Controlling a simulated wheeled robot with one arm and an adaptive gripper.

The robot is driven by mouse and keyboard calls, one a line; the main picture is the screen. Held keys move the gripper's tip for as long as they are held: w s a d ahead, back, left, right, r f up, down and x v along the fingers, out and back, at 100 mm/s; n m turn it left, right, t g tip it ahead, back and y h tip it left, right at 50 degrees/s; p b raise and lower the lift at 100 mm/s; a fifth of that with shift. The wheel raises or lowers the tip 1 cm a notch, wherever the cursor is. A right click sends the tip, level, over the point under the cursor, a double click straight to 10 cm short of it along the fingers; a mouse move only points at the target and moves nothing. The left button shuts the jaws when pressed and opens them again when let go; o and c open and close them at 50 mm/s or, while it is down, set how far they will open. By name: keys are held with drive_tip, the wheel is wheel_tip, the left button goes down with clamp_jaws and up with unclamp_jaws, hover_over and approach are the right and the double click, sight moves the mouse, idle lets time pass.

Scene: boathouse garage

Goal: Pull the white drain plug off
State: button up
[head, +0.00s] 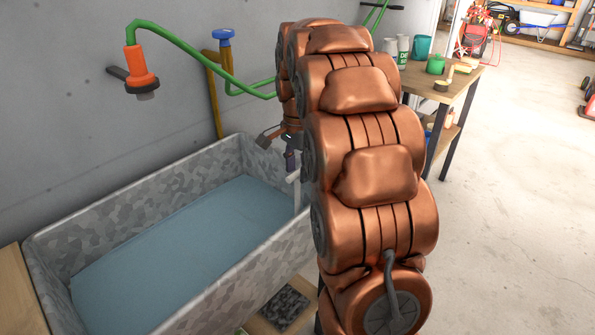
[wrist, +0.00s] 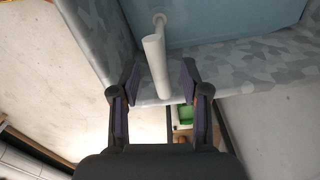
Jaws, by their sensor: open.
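The white drain plug (wrist: 153,55) shows in the wrist view as a pale upright rod in the basin corner, with a thinner stem and round foot near the blue water. In the head view part of it (head: 296,190) shows beside my arm. The grey camouflage-patterned basin (head: 190,290) holds flat blue water (head: 165,245). My gripper (wrist: 160,84) is open, with one dark finger on each side of the rod's near end and gaps at both sides. In the head view my gripper (head: 278,146) is over the basin's far right end, partly hidden by my arm.
A green pipe (head: 185,45) with an orange spout (head: 139,66) hangs over the basin. A blue-handled valve (head: 223,37) stands at the wall. A wooden table (head: 455,90) with cups and bottles is behind my arm.

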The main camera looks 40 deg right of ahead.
sight(297, 191)
drive_tip(key=shift+f, duration=3.7)
clamp_jaws()
